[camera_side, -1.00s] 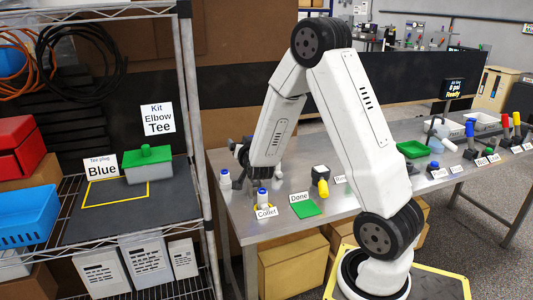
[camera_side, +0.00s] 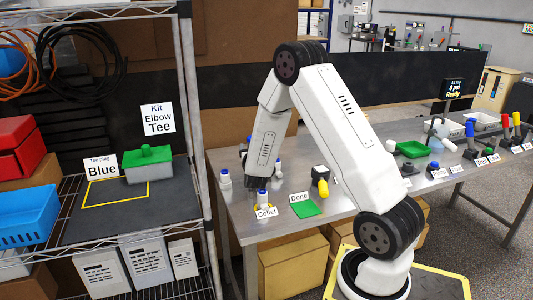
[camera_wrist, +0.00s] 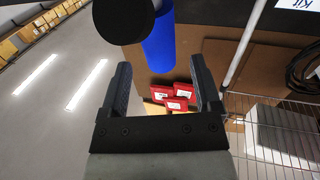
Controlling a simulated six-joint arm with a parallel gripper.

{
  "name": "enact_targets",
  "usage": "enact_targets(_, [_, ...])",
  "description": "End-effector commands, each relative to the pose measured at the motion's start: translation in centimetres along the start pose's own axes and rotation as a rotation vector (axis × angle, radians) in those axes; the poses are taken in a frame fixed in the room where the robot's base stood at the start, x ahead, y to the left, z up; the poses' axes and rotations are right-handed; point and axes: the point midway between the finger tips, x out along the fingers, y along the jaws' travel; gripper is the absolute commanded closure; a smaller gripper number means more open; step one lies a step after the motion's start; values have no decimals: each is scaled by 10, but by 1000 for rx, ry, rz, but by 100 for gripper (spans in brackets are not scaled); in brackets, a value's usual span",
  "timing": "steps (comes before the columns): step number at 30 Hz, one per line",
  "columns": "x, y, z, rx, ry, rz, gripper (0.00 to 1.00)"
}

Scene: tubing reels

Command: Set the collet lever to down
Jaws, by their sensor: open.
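In the side view, the Collet label (camera_side: 265,212) stands at the front left of the steel bench. No separate collet lever can be made out there. In the wrist view my gripper (camera_wrist: 160,66) is open, its two dark fingers apart. A blue cylinder (camera_wrist: 159,42) and a black round-ended part (camera_wrist: 122,18) show at the top, beyond the fingertips; I cannot tell whether either is the lever. In the side view my gripper is mostly hidden behind my arm, above the bench's left end.
A green Done pad (camera_side: 306,209) and a yellow-handled lever (camera_side: 322,187) are to the right. The wire shelf (camera_side: 192,110) stands close on the left. Red boxes (camera_wrist: 178,104) show beyond the fingers.

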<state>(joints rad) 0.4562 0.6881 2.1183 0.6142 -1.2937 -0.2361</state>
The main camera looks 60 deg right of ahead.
Motion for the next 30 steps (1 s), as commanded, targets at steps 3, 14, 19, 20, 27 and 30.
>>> enact_targets(3, [15, 0, 0, 1, 1, 1, 19])
enact_targets(14, [50, 0, 0, 0, 0, -1, 19])
enact_targets(19, [56, 0, 0, 0, -1, -1, 19])
enact_targets(20, [56, 0, 0, 0, -1, -1, 19])
enact_targets(27, [56, 0, 0, 0, -1, -1, 22])
enact_targets(30, [56, 0, 0, 0, -1, -1, 54])
